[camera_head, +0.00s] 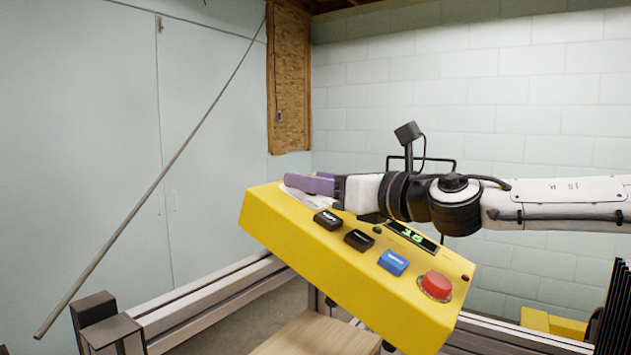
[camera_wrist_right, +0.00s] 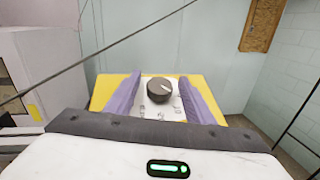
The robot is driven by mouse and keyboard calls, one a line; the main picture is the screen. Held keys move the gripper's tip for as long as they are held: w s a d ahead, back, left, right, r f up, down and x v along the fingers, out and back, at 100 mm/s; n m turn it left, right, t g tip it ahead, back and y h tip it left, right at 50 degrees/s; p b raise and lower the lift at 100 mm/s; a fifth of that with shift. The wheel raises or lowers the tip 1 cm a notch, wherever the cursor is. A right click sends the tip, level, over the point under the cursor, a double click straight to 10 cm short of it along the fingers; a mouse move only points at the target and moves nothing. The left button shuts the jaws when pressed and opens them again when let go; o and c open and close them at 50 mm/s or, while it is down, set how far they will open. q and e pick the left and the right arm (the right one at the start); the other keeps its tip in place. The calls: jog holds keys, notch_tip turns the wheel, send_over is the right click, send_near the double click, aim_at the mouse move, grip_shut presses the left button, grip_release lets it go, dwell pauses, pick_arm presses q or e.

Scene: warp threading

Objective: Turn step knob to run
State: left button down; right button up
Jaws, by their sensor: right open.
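The step knob (camera_wrist_right: 159,90) is a dark round knob with a white pointer mark, on a white label plate (camera_wrist_right: 163,111) of the yellow control box. In the right wrist view it stands between the two purple fingers of my right gripper (camera_wrist_right: 160,97), which are open, with a gap on each side. In the head view the yellow control box (camera_head: 340,262) is tilted, and my right gripper (camera_head: 308,184) reaches over its far left end. The knob is hidden there behind the fingers. My left gripper is not in view.
A long thin rod (camera_head: 160,180) slants across the left. Metal rails (camera_head: 210,300) run below the box.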

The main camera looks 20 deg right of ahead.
jog(key=shift+c, duration=0.3)
jog(key=c, duration=1)
jog(key=shift+a+m+h, duration=0.1)
jog(key=shift+m+h, duration=0.3)
jog(key=m+t+h, duration=0.1)
jog(key=m+h, duration=0.3)
jog(key=h, duration=0.1)
jog(key=shift+a+m, duration=0.1)
jog(key=shift+m, duration=0.2)
jog(key=m+g+h, duration=0.1)
jog(key=m+h, duration=0.4)
jog(key=h, duration=0.1)
jog(key=shift+f, duration=0.15)
jog(key=m+g+h, duration=0.4)
jog(key=m+h, duration=0.1)
jog(key=m, duration=0.1)
jog(key=shift+a, duration=0.1)
jog(key=shift+m+g+h, duration=1)
jog(key=shift+m+g, duration=0.8)
jog(key=shift+g, duration=0.2)
jog(key=shift+d+r, duration=0.2)
